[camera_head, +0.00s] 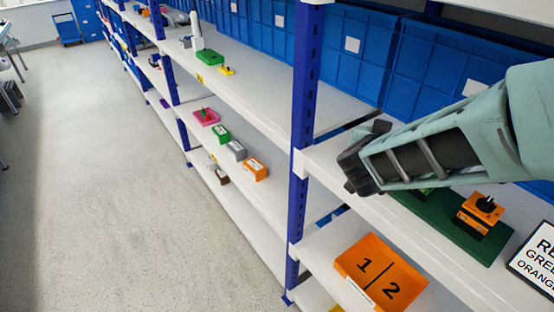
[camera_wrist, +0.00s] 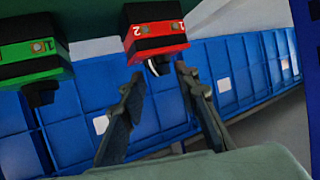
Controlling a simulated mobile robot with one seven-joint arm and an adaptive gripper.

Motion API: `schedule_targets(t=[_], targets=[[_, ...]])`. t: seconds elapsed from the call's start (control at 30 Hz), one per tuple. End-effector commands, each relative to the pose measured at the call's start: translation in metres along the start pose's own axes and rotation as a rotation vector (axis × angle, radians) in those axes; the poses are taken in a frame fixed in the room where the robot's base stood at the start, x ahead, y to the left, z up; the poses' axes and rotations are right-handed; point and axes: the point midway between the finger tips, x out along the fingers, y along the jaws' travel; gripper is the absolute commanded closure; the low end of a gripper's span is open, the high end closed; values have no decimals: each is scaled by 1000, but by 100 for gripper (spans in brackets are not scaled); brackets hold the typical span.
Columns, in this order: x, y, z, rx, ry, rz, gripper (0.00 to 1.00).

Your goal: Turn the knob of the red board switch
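The red board switch (camera_wrist: 153,38) is at the top of the wrist view, a red and black box marked 1 and 2. Its black knob (camera_wrist: 158,67) with a pale edge hangs below it in that picture. My gripper (camera_wrist: 158,77) is open, and its two fingertips stand on either side of the knob, with visible gaps; the depth between them I cannot tell. In the head view my gripper (camera_head: 362,168) is over the shelf's front edge, and my arm hides the red switch. The dark green board (camera_head: 458,232) lies on the shelf.
A green switch (camera_wrist: 30,55) stands beside the red one. An orange switch (camera_head: 482,211) with a black knob is on the board's right. A lettered sign (camera_head: 538,258) is at the far right. Blue bins (camera_head: 425,62) line the back. An orange 1/2 panel (camera_head: 380,272) sits below.

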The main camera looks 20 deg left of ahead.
Motion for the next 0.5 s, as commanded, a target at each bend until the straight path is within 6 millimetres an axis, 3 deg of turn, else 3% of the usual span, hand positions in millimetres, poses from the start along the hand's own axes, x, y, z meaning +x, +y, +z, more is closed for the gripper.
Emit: schedule_targets(t=[0.5], targets=[[0,6,-1,-52,-1,-125,71]])
